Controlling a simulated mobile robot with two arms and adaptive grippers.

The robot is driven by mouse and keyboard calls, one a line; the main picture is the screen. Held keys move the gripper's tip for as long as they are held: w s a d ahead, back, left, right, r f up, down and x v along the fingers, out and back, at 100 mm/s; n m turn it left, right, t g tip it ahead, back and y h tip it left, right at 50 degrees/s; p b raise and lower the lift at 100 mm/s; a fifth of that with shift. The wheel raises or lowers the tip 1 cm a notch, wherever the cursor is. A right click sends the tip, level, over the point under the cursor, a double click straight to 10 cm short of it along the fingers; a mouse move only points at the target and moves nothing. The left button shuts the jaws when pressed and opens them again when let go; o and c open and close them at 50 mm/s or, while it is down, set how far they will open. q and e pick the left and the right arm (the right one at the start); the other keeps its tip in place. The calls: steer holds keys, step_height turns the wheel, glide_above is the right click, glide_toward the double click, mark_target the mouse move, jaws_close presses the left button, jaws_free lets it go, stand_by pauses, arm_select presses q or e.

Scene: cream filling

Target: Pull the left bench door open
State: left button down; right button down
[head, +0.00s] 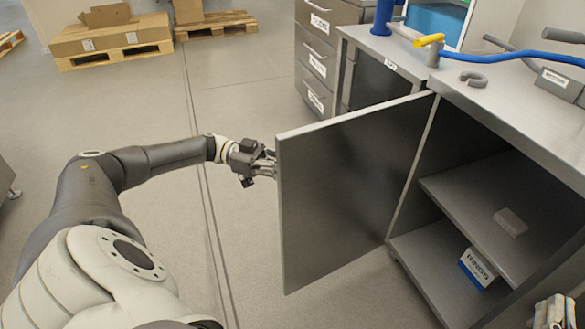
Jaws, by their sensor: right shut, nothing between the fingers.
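The left bench door (345,180) is a grey metal panel. It stands swung wide open from the left side of the bench (520,115), with its free edge toward the left. My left gripper (262,163) is at the upper part of that free edge, and its fingertips are partly hidden behind the door. I cannot tell whether it touches the door or how its fingers stand. My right gripper (555,312) shows in the bottom right corner, cut off by the frame. It is shut and empty, away from the door.
The open compartment has a shelf (455,200) with a small grey block (510,222), and a blue and white box (477,268) below. Drawers (318,58) stand behind the door. Pallets with cardboard (110,40) are at the back left. The floor left of the door is clear.

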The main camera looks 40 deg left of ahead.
stand_by(0.3)
arm_select(q)
steer(key=c, duration=1.5)
jaws_free()
steer(key=shift+a, duration=0.15)
steer(key=v, duration=1.2)
